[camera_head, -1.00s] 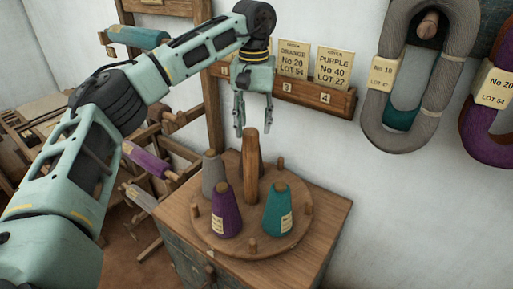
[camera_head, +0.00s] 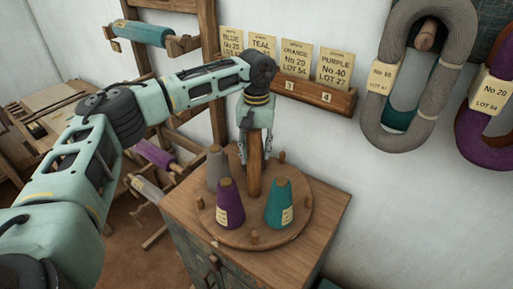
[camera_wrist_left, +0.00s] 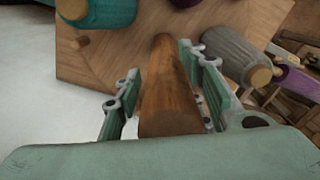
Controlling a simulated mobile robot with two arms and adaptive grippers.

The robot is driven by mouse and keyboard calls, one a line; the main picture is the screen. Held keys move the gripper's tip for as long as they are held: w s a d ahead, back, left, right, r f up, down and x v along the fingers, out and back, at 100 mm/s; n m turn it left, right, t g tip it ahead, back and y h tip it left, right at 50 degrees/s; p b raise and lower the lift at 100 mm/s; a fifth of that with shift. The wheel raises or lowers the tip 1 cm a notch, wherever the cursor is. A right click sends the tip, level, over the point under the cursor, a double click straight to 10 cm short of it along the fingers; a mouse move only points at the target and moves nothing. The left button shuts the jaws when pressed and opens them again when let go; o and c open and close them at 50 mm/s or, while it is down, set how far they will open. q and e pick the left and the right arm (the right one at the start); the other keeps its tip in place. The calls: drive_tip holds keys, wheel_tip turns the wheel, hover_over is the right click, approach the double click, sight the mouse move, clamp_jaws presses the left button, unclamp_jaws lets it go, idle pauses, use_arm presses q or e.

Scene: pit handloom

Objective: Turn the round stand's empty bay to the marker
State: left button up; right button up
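The round wooden stand (camera_head: 290,232) sits on a cabinet and carries a grey cone (camera_head: 216,170), a purple cone (camera_head: 229,205) and a teal cone (camera_head: 279,204), with short pegs at its rim. Its back right part, behind the post, looks empty but is partly hidden. The upright central post (camera_head: 254,172) also shows in the left wrist view (camera_wrist_left: 170,95). My left gripper (camera_head: 255,160) points down over the post's top, one finger on each side, open, with no firm grip visible. I cannot make out the marker. My right gripper is not in view.
A rack with label cards (camera_head: 335,67) stands on the wall behind my left gripper. Grey (camera_head: 383,110) and purple yarn hanks hang at the right. A wooden frame with yarn rolls (camera_head: 146,33) stands at the left. The cabinet top (camera_head: 335,200) is clear around the stand.

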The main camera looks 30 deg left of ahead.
use_arm(q)
drive_tip(key=c, duration=0.6)
clamp_jaws()
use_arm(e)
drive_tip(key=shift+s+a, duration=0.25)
use_arm(q)
drive_tip(key=shift+d, duration=0.1)
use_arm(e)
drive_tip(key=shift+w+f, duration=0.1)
